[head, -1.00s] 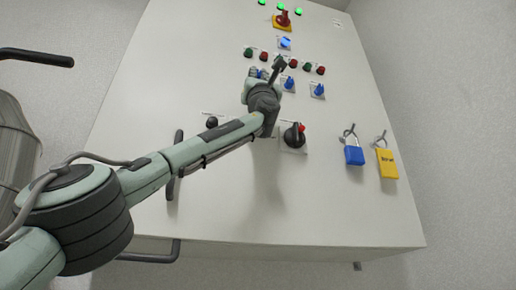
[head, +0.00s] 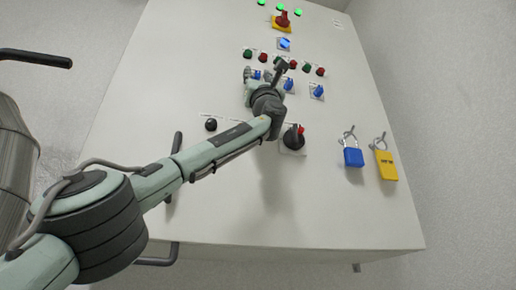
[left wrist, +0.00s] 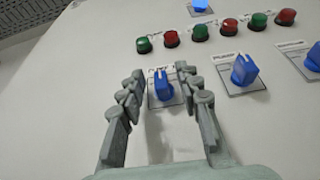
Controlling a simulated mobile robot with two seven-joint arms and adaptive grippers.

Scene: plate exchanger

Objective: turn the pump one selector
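The pump one selector is a blue knob (left wrist: 163,86) on a pale square plate, leftmost of the row of blue knobs in the left wrist view. Its label is partly hidden by a finger. My left gripper (left wrist: 160,76) is open, with one finger on each side of the knob and gaps visible. In the head view the left gripper (head: 265,74) is over the left end of the blue knob row, and a bit of the blue selector (head: 256,75) shows between its fingers. My right gripper is not in view.
A second blue selector (left wrist: 244,70) sits close to the right. Red and green buttons (left wrist: 171,39) run above the row. Lower on the white cabinet (head: 330,215) are a black rotary switch (head: 293,138), a blue padlock (head: 353,156) and a yellow padlock (head: 386,164).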

